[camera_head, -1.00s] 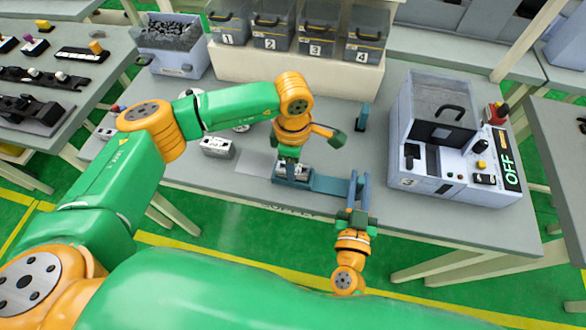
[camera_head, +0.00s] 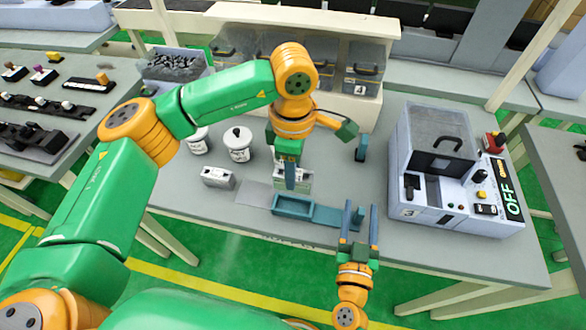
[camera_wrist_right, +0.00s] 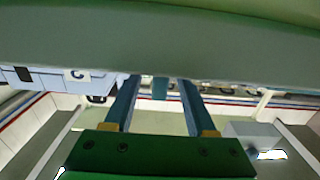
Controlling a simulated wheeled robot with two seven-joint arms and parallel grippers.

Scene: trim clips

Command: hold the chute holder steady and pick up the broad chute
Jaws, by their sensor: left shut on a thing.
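The blue chute holder (camera_head: 322,214) lies near the table's front edge, with a trough at its left and a flat part reaching right. My left gripper (camera_head: 290,186) is shut on a small pale grey-green piece, apparently the broad chute (camera_head: 305,179), held just above and behind the holder's left part. The fingers hide part of it. My right gripper (camera_head: 360,222) is at the holder's right end, its two fingers apart. In the right wrist view a blue end piece (camera_wrist_right: 160,88) shows between the fingers, with gaps on both sides.
A grey block (camera_head: 218,177) and two white lidded jars (camera_head: 238,145) stand left. A small blue upright piece (camera_head: 361,149) stands behind the holder. A machine marked OFF (camera_head: 455,190) fills the right. Numbered bins (camera_head: 362,70) line the back.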

